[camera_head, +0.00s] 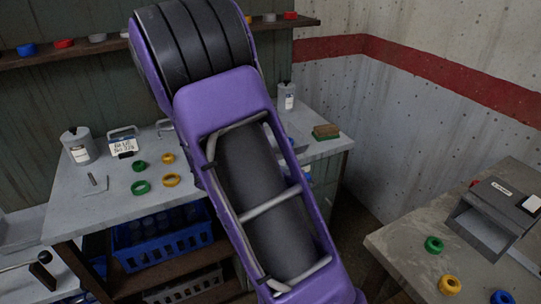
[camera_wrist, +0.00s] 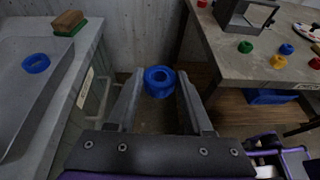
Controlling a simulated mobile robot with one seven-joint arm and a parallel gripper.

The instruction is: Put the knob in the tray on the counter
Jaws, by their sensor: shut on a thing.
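A blue ring-shaped knob (camera_wrist: 159,82) sits between the fingertips of my gripper (camera_wrist: 160,88) in the wrist view. The gripper is shut on it and holds it in the air over the gap between two tables. A grey tray (camera_wrist: 32,98) lies on the counter (camera_wrist: 92,32) at the left of the wrist view, left of my gripper. Another blue ring (camera_wrist: 36,63) is in the tray. In the head view my purple arm covers the middle, and the gripper and held knob do not show. The counter (camera_head: 75,210) shows at the left there.
A sponge (camera_wrist: 69,23) stands near the counter's back edge. Green rings (camera_head: 140,187), yellow rings, canisters (camera_head: 78,146) and a small sign (camera_head: 124,145) are on the counter. The right table (camera_head: 400,240) carries coloured rings and a grey machine (camera_head: 490,215). A shelf (camera_head: 70,52) hangs behind.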

